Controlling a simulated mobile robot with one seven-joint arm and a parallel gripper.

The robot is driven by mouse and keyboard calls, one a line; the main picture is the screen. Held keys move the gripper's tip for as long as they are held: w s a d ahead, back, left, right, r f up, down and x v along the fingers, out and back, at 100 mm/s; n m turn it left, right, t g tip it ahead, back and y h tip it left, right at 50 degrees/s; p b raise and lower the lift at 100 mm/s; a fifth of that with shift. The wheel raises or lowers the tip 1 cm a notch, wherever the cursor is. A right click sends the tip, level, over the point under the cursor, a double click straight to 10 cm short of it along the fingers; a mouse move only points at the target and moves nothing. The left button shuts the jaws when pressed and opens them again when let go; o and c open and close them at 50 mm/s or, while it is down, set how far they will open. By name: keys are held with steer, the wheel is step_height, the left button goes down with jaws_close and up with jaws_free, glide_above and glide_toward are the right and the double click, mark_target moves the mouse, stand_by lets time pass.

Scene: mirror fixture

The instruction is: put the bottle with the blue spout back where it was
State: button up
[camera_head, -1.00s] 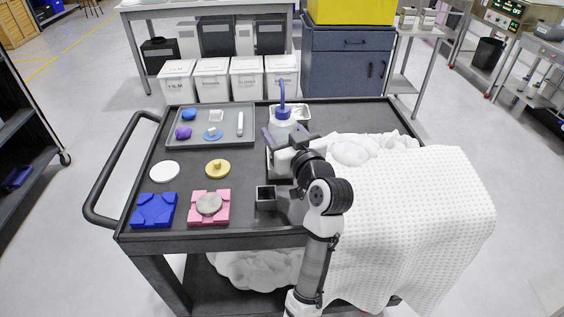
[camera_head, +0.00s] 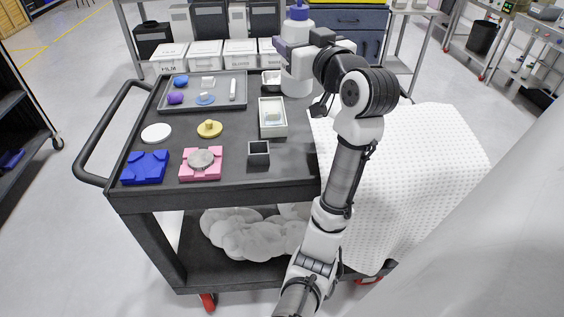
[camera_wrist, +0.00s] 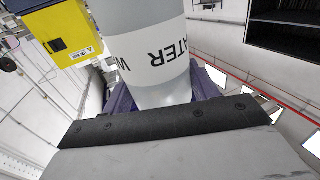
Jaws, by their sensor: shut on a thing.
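The bottle with the blue spout (camera_head: 297,75) is white, with a blue collar at its top; the spout's upper end is cut off by the picture's top edge. It is upright over the back right part of the cart. My gripper (camera_head: 289,49) is shut on its upper body. In the wrist view the bottle (camera_wrist: 152,55) fills the middle, with part of a "WATER" label showing, between my purple fingers. I cannot tell whether its base touches the cart top.
The dark cart (camera_head: 225,125) holds a grey tray (camera_head: 203,107) of small items, a pale rectangular box (camera_head: 272,131), a small dark box (camera_head: 258,160), blue (camera_head: 144,168) and pink (camera_head: 185,174) fixtures. A white cloth (camera_head: 425,170) covers the right side.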

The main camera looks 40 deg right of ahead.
step_height(320, 180, down, 20)
steer(key=p, duration=0.1)
steer(key=shift+r+p, duration=0.15)
steer(key=shift+p, duration=0.2)
steer(key=shift+f, duration=0.2)
steer(key=o, duration=0.7)
steer(key=shift+r, duration=0.1)
steer(key=shift+s+a+b, duration=0.4)
steer(key=shift+s+b, duration=0.2)
steer(key=shift+s, duration=1.4)
steer(key=shift+s+a+b, duration=0.35)
steer(key=shift+s+b, duration=0.3)
steer(key=shift+s, duration=1.3)
steer(key=shift+s+a+b, duration=0.4)
steer(key=shift+s+b, duration=0.2)
steer(key=shift+s, duration=1.4)
